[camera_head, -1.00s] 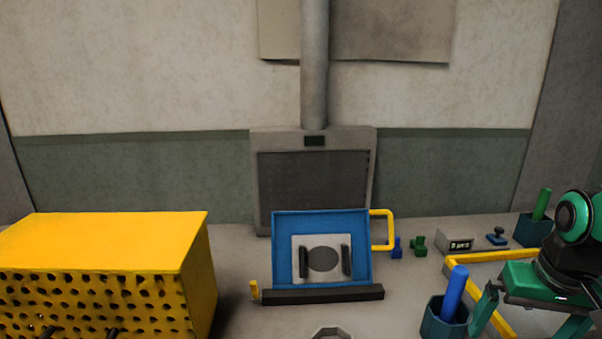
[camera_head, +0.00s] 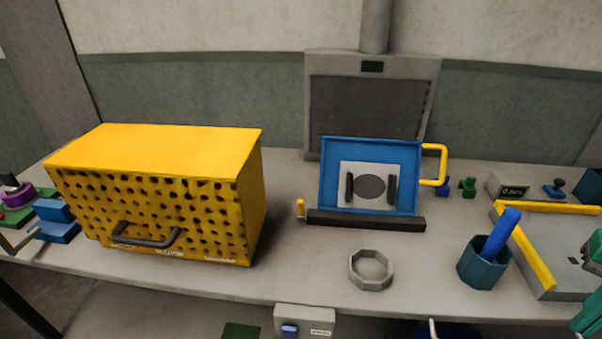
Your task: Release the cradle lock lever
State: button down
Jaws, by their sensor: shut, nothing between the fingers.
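A blue tilted cradle (camera_head: 328,180) stands on the bench, holding a pale plate with a dark round centre and two dark bars (camera_head: 371,187). A dark bar (camera_head: 365,221) runs along its foot. A small yellow lever (camera_head: 300,208) stands upright at the left end of this bar; it looks like the lock lever. A yellow loop handle (camera_head: 443,165) sticks out from the cradle's right side. Only slivers of my green arm show at the right edge, well away from the lever. My gripper's fingertips are not seen.
A yellow perforated box (camera_head: 160,150) with a dark handle stands left of the cradle. A grey octagonal ring (camera_head: 371,270) and a teal cup (camera_head: 478,268) with a blue rod (camera_head: 502,234) stand in front. A yellow-edged tray (camera_head: 527,250) lies right. Bench between box and lever is clear.

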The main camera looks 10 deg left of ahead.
aim_at(302, 214)
jog(key=u, duration=0.85)
jog(key=i, duration=0.25)
jog(key=z, duration=0.05)
